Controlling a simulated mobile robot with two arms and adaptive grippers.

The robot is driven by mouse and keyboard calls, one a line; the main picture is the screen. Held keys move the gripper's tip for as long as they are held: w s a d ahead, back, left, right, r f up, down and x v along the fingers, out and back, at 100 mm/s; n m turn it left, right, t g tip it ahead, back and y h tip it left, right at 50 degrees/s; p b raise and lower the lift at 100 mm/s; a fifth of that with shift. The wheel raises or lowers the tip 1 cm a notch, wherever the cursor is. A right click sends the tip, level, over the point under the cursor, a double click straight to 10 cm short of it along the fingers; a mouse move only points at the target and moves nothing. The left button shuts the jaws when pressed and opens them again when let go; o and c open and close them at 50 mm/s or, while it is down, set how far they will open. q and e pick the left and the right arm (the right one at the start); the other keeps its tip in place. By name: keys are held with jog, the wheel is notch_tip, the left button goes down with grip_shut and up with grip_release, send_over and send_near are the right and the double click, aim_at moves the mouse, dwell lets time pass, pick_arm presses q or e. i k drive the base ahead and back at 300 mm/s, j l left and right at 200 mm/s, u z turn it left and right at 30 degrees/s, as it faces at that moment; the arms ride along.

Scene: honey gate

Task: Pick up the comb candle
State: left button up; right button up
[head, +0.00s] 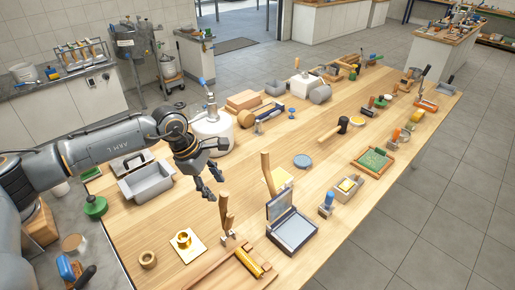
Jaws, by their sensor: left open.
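A golden-yellow cylinder (250,262) lies near the front edge of the table, beside a long wooden strip; it looks most like the comb candle, but it is too small to be sure. My left gripper (214,185) hangs over the left part of the table with its fingers apart and nothing between them. It is behind and to the left of the yellow cylinder, well apart from it. My right gripper is not in view.
Upright wooden handles (226,212) and an open blue-rimmed box (292,229) stand close to the cylinder. A grey tray (147,183) lies left of my gripper.

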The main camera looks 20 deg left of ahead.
aim_at(241, 254)
jog(key=k+j, duration=1.5)
jog(key=k, duration=0.25)
